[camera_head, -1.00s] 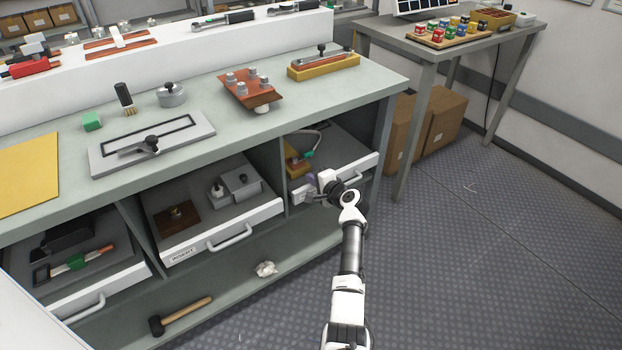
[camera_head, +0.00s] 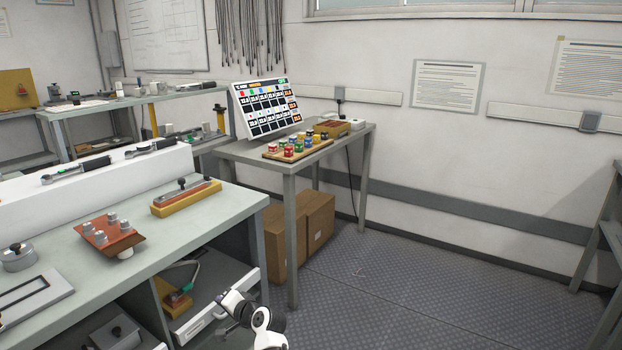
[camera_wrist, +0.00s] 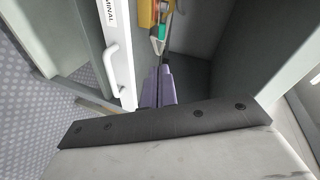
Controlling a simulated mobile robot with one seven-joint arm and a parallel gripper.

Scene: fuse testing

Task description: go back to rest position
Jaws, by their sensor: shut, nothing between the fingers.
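My gripper (camera_wrist: 158,78) shows in the wrist view with its two purple fingers together and nothing between them. It points into an open drawer (camera_wrist: 117,45) whose white front has a handle and a label ending in "MINAL". Inside, ahead of the fingertips, is a yellow piece (camera_wrist: 147,12) with a green part (camera_wrist: 160,32). In the head view, my wrist is at the bottom edge in front of the same open drawer (camera_head: 210,315); the fingers cannot be made out there. The yellow piece (camera_head: 168,294) lies at the drawer's left.
The workbench (camera_head: 215,212) stands left, bearing a reddish plate with metal posts (camera_head: 108,238) and a yellow block (camera_head: 185,198). A side table (camera_head: 283,163) holds colored fuses and a display (camera_head: 268,108). Cardboard boxes (camera_head: 318,220) stand beneath it. Floor to the right (camera_head: 430,290) is clear.

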